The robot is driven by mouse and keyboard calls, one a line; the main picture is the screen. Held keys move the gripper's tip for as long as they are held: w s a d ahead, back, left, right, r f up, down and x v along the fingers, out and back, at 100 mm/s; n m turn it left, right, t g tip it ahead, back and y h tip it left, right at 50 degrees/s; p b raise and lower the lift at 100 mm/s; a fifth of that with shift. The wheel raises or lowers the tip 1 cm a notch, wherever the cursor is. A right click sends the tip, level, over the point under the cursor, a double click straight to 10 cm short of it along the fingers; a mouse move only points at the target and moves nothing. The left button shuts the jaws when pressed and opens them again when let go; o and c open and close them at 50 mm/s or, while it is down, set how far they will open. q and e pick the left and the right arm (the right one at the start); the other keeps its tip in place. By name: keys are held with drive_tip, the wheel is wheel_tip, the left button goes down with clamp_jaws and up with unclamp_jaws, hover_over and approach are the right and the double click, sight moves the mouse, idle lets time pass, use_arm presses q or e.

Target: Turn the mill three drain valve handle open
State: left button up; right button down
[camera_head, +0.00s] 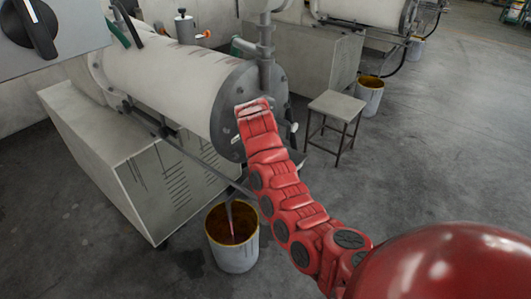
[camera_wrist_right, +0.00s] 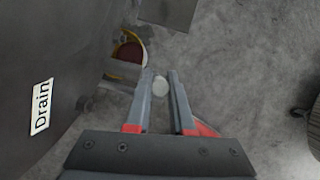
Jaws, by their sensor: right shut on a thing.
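The mill (camera_head: 165,75) is a pale horizontal cylinder with a dark round end plate (camera_head: 228,105). My red right arm reaches across that plate in the head view and hides my right gripper and the valve there. A short grey drain pipe (camera_wrist_right: 122,88) is just left of the fingers. A "Drain" label (camera_wrist_right: 41,106) is on the dark plate at left. My left gripper is not in view.
A white bucket (camera_head: 233,257) with a yellow rim stands on the floor below the mill end; a thin pinkish streak runs down into it. A grey stool (camera_head: 337,104) stands right of the mill. A grey cabinet (camera_head: 125,175) supports the mill.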

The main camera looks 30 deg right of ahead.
drive_tip(key=c, duration=0.8)
unclamp_jaws()
drive_tip(key=shift+r, duration=0.2)
drive_tip(key=p+v, duration=1.1)
drive_tip(key=v, duration=0.6)
